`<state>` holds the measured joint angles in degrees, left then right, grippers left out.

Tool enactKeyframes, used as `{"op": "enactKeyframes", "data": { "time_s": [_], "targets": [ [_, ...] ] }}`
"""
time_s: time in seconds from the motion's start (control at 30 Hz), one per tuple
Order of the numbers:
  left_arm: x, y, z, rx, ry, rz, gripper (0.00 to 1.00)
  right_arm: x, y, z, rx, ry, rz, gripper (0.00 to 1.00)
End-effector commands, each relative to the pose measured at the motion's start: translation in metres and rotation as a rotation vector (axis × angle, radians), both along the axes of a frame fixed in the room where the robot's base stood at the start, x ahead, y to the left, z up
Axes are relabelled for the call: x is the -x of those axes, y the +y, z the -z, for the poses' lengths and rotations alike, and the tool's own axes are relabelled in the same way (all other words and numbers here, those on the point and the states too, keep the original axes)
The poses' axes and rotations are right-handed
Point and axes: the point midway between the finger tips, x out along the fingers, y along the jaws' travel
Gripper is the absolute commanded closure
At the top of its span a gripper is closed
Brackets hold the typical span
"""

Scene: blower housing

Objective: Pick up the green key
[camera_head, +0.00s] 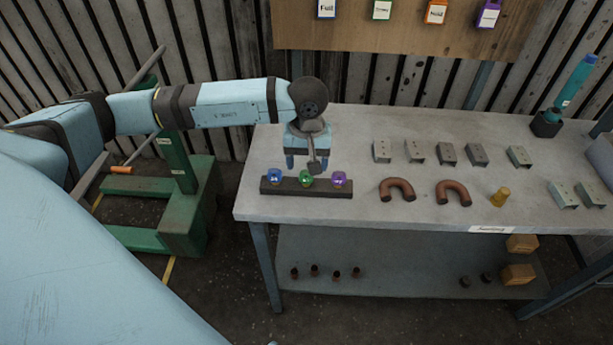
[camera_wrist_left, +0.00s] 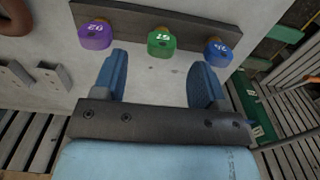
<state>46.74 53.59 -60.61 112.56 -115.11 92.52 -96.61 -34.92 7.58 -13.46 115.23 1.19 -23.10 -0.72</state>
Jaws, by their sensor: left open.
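The green key (camera_head: 306,178) sits in a dark holder strip (camera_head: 325,189) on the table, between a blue key (camera_head: 274,176) and a purple key (camera_head: 339,179). My left gripper (camera_head: 304,165) is open and empty just behind the strip. In the left wrist view, the green key (camera_wrist_left: 161,42) lies ahead of the gap between the open fingers of my left gripper (camera_wrist_left: 160,80). The blue key (camera_wrist_left: 217,50) is to its right and the purple key (camera_wrist_left: 95,36) to its left. No finger visibly touches the green key. My right gripper is not in view.
The grey table (camera_head: 365,215) holds two curved brown pipes (camera_head: 397,189), a yellow cylinder (camera_head: 499,197) and several metal brackets (camera_head: 415,151). A green frame (camera_head: 180,190) stands on the floor left of the table.

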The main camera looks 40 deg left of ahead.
Motion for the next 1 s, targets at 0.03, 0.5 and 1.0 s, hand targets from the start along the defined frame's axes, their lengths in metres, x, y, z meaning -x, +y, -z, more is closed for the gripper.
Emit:
{"op": "enactKeyframes", "data": {
  "time_s": [0.03, 0.5, 1.0],
  "targets": [
    [0.0, 0.0, 0.004, 0.001, 0.001, 0.0, 0.34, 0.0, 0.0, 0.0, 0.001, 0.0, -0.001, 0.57],
    [-0.001, 0.004, 0.053, 0.002, 0.003, -0.001, 0.34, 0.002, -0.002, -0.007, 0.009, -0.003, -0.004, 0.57],
    [-0.002, 0.004, 0.058, 0.002, 0.0, 0.0, 0.87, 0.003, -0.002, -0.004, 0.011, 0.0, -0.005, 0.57]
  ]
}}
